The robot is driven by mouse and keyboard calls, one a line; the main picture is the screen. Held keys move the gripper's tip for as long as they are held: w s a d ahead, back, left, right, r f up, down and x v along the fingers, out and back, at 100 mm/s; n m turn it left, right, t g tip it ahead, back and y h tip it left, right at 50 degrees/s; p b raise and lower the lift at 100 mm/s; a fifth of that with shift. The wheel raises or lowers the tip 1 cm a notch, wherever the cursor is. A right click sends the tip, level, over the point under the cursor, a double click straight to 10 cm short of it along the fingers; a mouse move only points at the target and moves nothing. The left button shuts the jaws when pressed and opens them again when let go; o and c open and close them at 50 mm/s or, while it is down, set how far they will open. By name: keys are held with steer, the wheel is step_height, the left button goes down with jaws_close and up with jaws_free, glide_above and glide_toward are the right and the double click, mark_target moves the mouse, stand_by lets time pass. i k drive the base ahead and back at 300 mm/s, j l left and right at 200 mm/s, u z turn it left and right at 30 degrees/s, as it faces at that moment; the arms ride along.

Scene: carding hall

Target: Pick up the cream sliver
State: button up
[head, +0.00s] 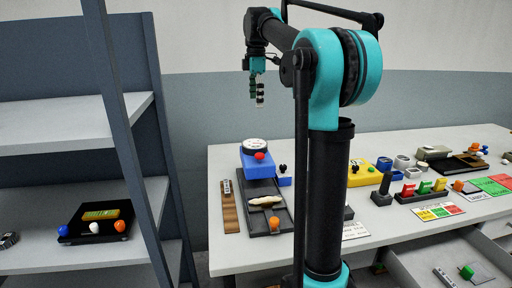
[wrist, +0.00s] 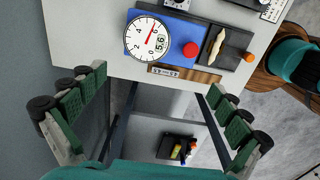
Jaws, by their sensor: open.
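The cream sliver (head: 264,200) is a small pale elongated piece on a black plate (head: 273,222) at the left end of the table. It also shows in the wrist view (wrist: 217,46), near the top right. My gripper (head: 257,98) hangs in the air well above the table, behind and above the sliver in the head picture. In the wrist view my gripper (wrist: 158,110) has its green-padded fingers wide apart with nothing between them. The sliver lies beyond the fingers, clear of them.
A blue scale (head: 256,162) with a round dial and a red knob adjoins the black plate. A wooden ruler-like strip (head: 231,208) lies left of it. A yellow box (head: 362,173) and several knobs stand to the right. A grey shelf unit (head: 70,130) stands left of the table.

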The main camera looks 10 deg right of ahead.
mark_target(255, 202)
steer(key=k, duration=1)
